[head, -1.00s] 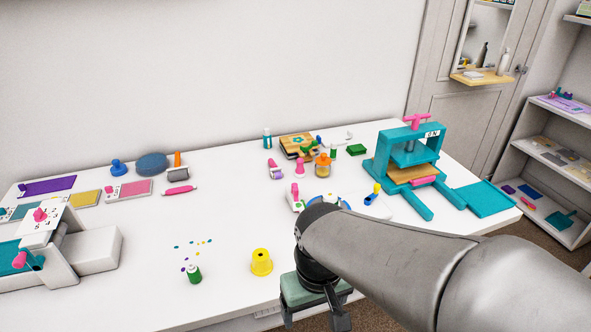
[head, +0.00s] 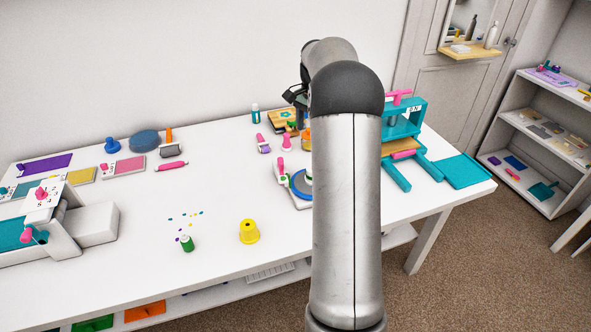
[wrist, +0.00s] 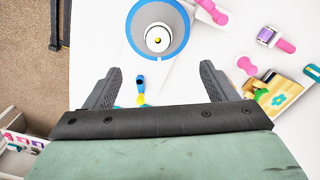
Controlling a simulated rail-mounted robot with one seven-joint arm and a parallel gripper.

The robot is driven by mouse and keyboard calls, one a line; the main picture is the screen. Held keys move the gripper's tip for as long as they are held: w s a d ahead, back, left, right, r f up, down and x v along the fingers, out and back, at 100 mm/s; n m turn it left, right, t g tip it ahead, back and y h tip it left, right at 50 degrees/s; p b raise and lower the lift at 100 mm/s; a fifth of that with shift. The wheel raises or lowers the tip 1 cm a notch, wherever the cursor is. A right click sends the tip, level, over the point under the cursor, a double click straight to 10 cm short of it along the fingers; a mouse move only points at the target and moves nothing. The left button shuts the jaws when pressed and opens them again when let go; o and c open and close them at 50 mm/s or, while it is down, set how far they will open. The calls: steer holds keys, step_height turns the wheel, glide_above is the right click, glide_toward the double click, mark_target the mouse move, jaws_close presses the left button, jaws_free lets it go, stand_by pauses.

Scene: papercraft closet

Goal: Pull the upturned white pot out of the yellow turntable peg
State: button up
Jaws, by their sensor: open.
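The white pot (wrist: 158,39) sits in the middle of the turntable (wrist: 134,53), which has a blue rim and a grey disc. A small yellow spot, likely the peg (wrist: 157,40), shows at the pot's centre. In the head view the blue turntable (head: 294,185) is partly hidden behind my arm, and only a sliver of what may be the pot shows. My gripper (wrist: 160,82) is open and empty, with its two fingers apart. In the wrist view the pot lies beyond the fingertips, between their lines. In the head view my gripper is mostly hidden by my arm.
A blue-and-yellow tool (wrist: 140,88) lies between my fingers in the wrist view. Pink-handled tools (wrist: 268,38) and a wooden block set (wrist: 288,97) are at the right there. A teal press (head: 402,125) stands right of my arm.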

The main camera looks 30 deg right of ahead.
steer(key=f, duration=0.4)
steer(key=f+p, duration=0.1)
steer(key=f, duration=0.7)
steer(key=shift+w+d+p, duration=0.15)
steer(key=shift+d+p, duration=0.2)
steer(key=shift+s+d+f+p, duration=0.15)
steer(key=shift+f+p, duration=0.3)
steer(key=shift+f, duration=0.95)
steer(key=shift+s+f+p, duration=0.1)
steer(key=shift+f+p, duration=0.35)
steer(key=shift+f, duration=0.9)
steer(key=shift+c, duration=0.3)
steer(key=c, duration=1)
